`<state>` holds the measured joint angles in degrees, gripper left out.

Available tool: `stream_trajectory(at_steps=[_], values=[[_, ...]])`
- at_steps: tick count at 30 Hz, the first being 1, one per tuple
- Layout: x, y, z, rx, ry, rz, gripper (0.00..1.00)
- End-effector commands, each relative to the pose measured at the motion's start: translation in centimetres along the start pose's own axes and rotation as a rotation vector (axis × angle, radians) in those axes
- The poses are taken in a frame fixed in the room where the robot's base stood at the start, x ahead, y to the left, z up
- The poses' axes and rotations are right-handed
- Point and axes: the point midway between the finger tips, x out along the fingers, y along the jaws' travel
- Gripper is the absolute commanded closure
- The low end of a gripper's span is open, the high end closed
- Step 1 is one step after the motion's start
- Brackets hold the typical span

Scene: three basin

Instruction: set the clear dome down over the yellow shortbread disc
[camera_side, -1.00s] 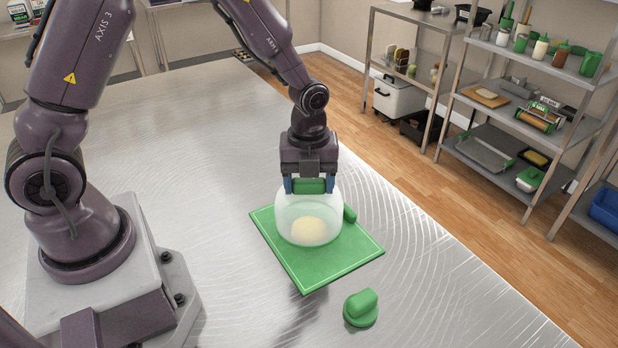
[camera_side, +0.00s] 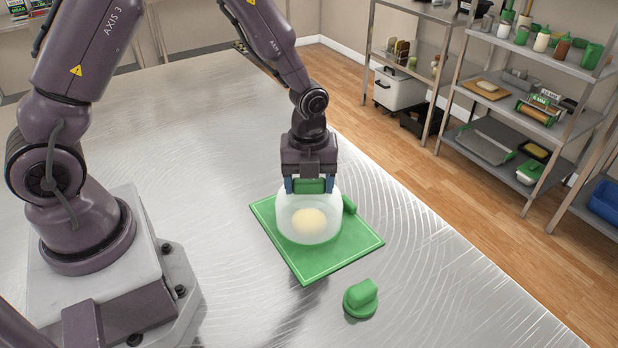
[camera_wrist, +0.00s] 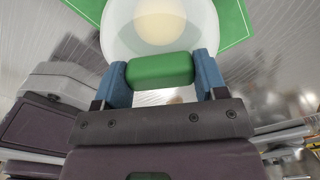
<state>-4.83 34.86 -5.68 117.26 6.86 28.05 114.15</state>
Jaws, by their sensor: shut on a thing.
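My gripper (camera_side: 309,186) is shut on the green knob (camera_wrist: 160,70) of the clear dome (camera_side: 330,225), with one blue finger on each side. The dome hangs upright below my gripper, over the green mat (camera_side: 305,274). The pale yellow shortbread disc (camera_side: 309,222) shows through the dome wall, near the middle of its outline. In the wrist view the disc (camera_wrist: 160,20) also shows through the dome, partly cut off by the top edge. I cannot tell whether the dome's rim touches the mat.
A green knobbed piece (camera_side: 360,299) stands on the metal table in front of the mat. Another green piece (camera_side: 349,204) is at the mat's right edge, close beside the dome and partly hidden. Shelves (camera_side: 510,90) stand beyond the table.

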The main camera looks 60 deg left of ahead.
Motion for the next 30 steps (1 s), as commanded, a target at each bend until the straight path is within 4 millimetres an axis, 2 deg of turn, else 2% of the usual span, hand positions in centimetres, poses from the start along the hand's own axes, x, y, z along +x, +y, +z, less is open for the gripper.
stream_trajectory(at_steps=[25,26,29,30], values=[[0.92,0.01,0.0,0.0,0.0,0.0,0.6],[0.91,0.0,0.01,0.0,0.0,-0.001,0.3],[0.89,0.01,0.01,0.0,0.0,-0.001,0.07],[0.89,0.01,0.0,0.0,0.0,0.0,0.05]])
